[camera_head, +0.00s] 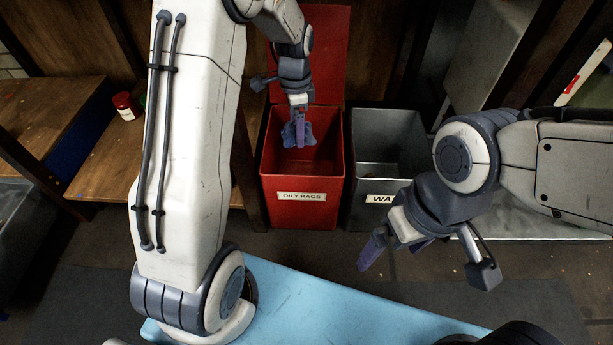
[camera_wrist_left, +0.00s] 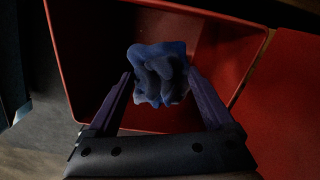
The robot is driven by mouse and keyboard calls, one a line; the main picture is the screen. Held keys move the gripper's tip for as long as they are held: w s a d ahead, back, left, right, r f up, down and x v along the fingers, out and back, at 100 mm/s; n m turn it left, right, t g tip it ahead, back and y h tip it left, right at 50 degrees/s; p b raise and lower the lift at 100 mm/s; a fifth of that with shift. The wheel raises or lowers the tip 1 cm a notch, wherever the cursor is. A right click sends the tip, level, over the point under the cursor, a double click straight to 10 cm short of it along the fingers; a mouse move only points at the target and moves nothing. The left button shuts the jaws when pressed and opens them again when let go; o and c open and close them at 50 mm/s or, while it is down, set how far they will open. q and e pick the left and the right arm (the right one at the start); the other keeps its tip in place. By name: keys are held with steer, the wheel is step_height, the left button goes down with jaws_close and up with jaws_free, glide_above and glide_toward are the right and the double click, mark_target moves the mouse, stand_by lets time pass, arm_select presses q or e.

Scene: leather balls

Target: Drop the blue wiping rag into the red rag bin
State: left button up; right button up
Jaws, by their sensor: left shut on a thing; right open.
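The blue wiping rag (camera_head: 291,137) hangs crumpled from my left gripper (camera_head: 299,122), over the opening of the red rag bin (camera_head: 304,213), which is labelled "OILY RAGS". In the left wrist view the rag (camera_wrist_left: 158,74) is pinched between the fingertips of my left gripper (camera_wrist_left: 158,83), with the red bin (camera_wrist_left: 72,60) around and below it. The bin's lid (camera_head: 326,50) stands open behind it. My right gripper (camera_head: 378,244) is open and empty, in front of the bins at the right.
A grey metal bin (camera_head: 366,212) with a partly hidden "WA" label stands right of the red bin. A wooden shelf (camera_head: 88,160) with a small red jar (camera_head: 124,106) is at the left. Dark floor (camera_head: 300,248) lies in front.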

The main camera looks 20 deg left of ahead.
arm_select(q)
steer(key=shift+f, duration=0.1)
steer(key=o, duration=1.1)
step_height(320, 180, up, 10)
steer(key=p, duration=0.8)
steer(key=shift+r, duration=0.25)
steer(key=shift+f, duration=0.15)
step_height(320, 180, down, 11)
steer(key=b, duration=0.8)
steer(key=shift+r, duration=0.2)
step_height(320, 180, up, 5)
steer(key=p, duration=0.5)
steer(key=shift+f, duration=0.1)
